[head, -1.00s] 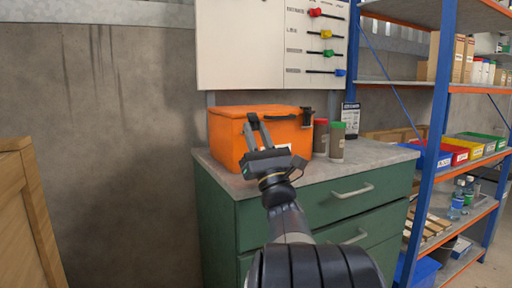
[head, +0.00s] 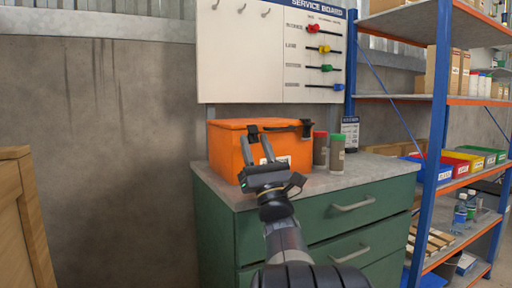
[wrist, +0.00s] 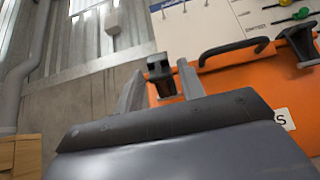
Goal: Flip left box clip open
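The orange box (head: 228,150) stands on the grey top of a green cabinet. Its black left clip (head: 252,132) is at the upper edge of the front, and its right clip (head: 306,127) is near the right corner. My gripper (head: 256,148) is open in front of the box, fingertips just below the left clip. In the wrist view, the left clip (wrist: 160,76) shows between my two spread fingers (wrist: 160,85), and the right clip (wrist: 300,42) is at upper right. I cannot tell whether fingers touch the clip.
A black handle (wrist: 234,49) lies between the clips. Two jars with red and green lids (head: 337,155) stand close to the box's right. A service board (head: 270,50) hangs behind. A blue and orange shelf (head: 437,130) is at right, a wooden crate (head: 22,215) at left.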

